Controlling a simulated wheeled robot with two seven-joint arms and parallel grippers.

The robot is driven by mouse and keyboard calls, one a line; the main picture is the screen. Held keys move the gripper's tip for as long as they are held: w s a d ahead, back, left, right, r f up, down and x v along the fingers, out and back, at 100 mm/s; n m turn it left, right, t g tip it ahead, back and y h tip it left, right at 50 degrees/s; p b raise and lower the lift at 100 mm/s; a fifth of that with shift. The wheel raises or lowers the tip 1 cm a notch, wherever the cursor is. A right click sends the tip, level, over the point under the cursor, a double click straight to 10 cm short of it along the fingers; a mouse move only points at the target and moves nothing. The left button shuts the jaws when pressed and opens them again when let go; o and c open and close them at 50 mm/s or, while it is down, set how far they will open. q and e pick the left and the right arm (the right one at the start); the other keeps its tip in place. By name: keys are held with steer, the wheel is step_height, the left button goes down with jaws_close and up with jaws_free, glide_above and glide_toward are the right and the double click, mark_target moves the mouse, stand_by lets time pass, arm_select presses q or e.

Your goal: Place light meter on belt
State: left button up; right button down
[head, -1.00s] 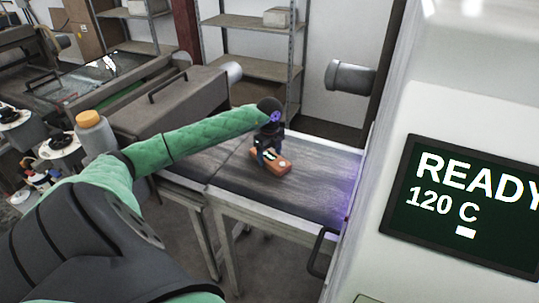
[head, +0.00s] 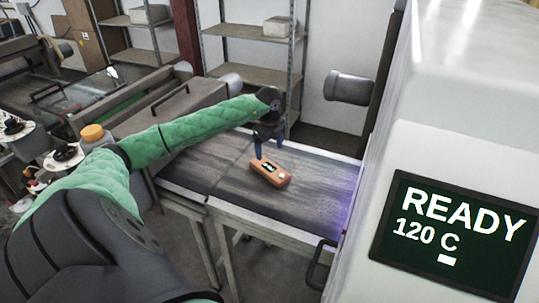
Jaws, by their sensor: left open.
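The light meter (head: 270,173) is a small orange block with a dark display and a pale round spot. It lies flat on the grey conveyor belt (head: 315,186). My left gripper (head: 268,152) is open just above and behind the meter, its blue-tipped fingers pointing down. A finger overlaps the meter's far left end in the picture, and I cannot tell whether it touches. My right gripper is not in view.
A white machine with a dark screen (head: 452,237) reading READY 120 C stands at the right, with purple light where the belt meets it. A metal shelf (head: 255,68) stands behind. Bare belt surrounds the meter.

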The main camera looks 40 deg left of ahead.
arm_select(q)
steer(key=shift+r+p, duration=0.3)
steer(key=shift+r, duration=1.25)
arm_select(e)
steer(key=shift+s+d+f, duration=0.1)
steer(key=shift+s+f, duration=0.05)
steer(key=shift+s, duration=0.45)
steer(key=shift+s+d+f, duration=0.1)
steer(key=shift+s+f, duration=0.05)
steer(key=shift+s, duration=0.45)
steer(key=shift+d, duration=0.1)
